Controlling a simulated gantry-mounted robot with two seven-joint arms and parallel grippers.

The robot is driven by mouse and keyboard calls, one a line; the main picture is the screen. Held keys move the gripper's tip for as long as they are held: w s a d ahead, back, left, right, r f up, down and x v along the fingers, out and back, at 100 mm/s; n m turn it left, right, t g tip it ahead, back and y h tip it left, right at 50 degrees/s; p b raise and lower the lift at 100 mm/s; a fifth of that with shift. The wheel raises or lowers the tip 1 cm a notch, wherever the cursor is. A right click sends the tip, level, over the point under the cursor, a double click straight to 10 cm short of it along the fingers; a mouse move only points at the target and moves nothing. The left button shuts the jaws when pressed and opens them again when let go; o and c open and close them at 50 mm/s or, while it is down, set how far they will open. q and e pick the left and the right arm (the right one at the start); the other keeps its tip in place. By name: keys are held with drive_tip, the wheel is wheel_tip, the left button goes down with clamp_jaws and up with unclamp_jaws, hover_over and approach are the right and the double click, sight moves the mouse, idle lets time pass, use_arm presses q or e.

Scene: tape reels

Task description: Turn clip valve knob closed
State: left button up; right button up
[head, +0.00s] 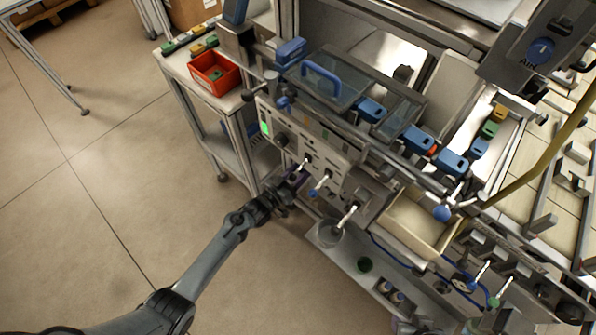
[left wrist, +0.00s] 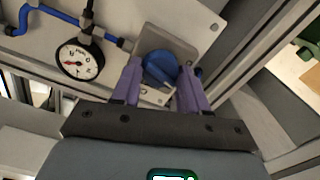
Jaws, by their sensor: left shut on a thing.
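A round blue knob (left wrist: 158,69) sits on a grey metal plate in the left wrist view. My left gripper (left wrist: 160,76) has its two purple fingers on either side of the knob and is shut on it. In the head view, my left gripper (head: 296,177) is up against the front of the machine's panel, and the knob it holds is hidden there. My right gripper does not show.
A pressure gauge (left wrist: 80,60) with blue tubing lies just left of the knob. White-handled levers (head: 321,184) are right of my gripper on the machine. A red bin (head: 214,74) stands on a side table.

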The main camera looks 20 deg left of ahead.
use_arm(q)
drive_tip(key=n, duration=0.3)
drive_tip(key=shift+p, duration=0.4)
drive_tip(key=shift+n, duration=0.3)
drive_tip(key=o, duration=1.1)
drive_tip(key=shift+c, duration=0.2)
drive_tip(key=shift+s+a, duration=0.1)
drive_tip(key=p+v, duration=0.3)
drive_tip(key=v, duration=0.7)
drive_tip(key=shift+s, duration=0.3)
